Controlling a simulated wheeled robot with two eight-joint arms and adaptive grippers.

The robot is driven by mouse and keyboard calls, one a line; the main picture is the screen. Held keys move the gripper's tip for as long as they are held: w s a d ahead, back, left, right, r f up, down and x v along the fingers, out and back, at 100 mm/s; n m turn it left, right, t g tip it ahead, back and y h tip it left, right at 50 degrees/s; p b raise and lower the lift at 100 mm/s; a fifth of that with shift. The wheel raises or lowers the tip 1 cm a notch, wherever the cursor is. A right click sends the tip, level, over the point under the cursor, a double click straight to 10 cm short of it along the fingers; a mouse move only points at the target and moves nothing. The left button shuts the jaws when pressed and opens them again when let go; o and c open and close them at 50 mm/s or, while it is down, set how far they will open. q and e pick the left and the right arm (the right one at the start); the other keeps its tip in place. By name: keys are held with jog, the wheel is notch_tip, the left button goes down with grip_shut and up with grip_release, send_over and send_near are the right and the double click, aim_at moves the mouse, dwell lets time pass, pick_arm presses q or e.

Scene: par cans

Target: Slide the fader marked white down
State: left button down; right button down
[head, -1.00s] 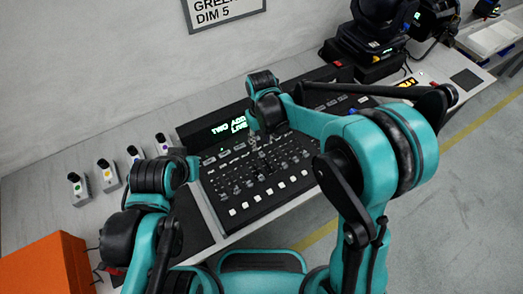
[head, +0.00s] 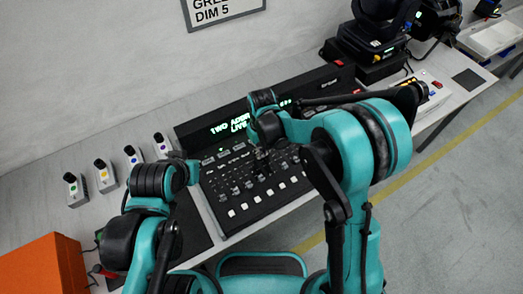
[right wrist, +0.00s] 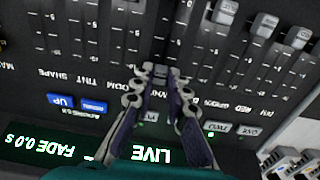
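The lighting console (head: 243,215) is a black desk with rows of keys and a lit green screen. My right gripper (right wrist: 161,72) points down over its fader bank. It also shows small and dark in the head view (head: 262,160). A grey fader cap shows between its fingertips, near the label end of the slot. Whether the fingers press on it is unclear. The fingers cover the label there, so I cannot read white. The red label (right wrist: 243,108) and green label (right wrist: 215,103) are upside down to the right.
Several fader caps (right wrist: 264,24) sit at the other end of their slots. Small coloured-button boxes (head: 105,176) stand left of the console and an orange case (head: 45,268) at lower left. A stage light (head: 378,30) stands behind on the right.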

aim_at(274, 174)
jog(key=s+d, duration=0.1)
jog(key=s, duration=0.1)
jog(key=s+d, duration=0.1)
jog(key=s, duration=0.2)
jog(key=s+d, duration=0.2)
jog(key=shift+s+d, duration=0.1)
jog(key=shift+s, duration=0.05)
jog(key=c, duration=1.5)
grip_release()
notch_tip(274, 174, up, 12)
jog(key=shift+d, duration=0.1)
